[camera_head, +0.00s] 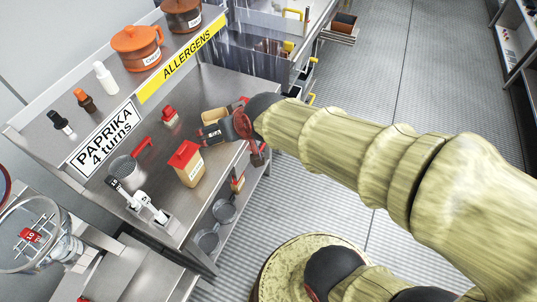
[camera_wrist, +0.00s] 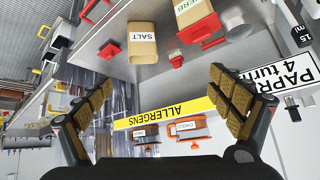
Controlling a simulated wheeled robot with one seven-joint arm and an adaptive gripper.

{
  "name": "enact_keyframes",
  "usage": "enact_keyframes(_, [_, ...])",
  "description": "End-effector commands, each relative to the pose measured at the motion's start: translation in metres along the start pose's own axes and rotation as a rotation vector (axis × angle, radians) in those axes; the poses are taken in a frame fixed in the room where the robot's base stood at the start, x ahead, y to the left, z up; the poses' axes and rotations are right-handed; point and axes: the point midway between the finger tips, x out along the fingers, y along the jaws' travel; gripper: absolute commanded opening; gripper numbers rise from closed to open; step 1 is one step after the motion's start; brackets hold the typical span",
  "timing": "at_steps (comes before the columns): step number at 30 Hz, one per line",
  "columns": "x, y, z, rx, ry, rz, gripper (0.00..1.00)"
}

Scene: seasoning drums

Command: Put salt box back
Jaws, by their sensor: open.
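The salt box (camera_wrist: 142,45), a tan box with a white SALT label, stands on the steel counter. In the head view the tan box (camera_head: 214,115) is partly hidden behind my gripper (camera_head: 212,134). In the wrist view, which is turned over, my gripper (camera_wrist: 160,80) is open with its fingers spread wide. The salt box appears ahead of the fingertips, between their lines, and nothing is held. A red lid-like piece (camera_wrist: 109,50) lies beside it.
A herb box (camera_wrist: 197,20) with a red lid stands nearby, also in the head view (camera_head: 187,167). A small red-topped container (camera_head: 170,116) is behind. A metal cup (camera_head: 124,168) stands at left.

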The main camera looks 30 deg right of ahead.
Motion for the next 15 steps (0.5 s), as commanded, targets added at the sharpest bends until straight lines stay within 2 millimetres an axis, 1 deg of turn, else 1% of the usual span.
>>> enact_keyframes(1, [-0.030,0.004,0.008,-0.009,-0.028,0.007,0.93])
enact_keyframes(2, [-0.045,0.006,0.017,-0.014,-0.055,0.013,0.93])
enact_keyframes(3, [-0.064,0.009,0.028,-0.019,-0.088,0.022,0.93])
enact_keyframes(6, [-0.102,0.018,0.055,-0.028,-0.156,0.048,0.93])
enact_keyframes(9, [-0.127,0.024,0.075,-0.031,-0.205,0.070,0.93])
enact_keyframes(10, [-0.132,0.026,0.080,-0.031,-0.215,0.075,0.93])
enact_keyframes(12, [-0.139,0.028,0.086,-0.031,-0.232,0.083,0.93])
enact_keyframes(15, [-0.142,0.029,0.090,-0.030,-0.243,0.087,0.93])
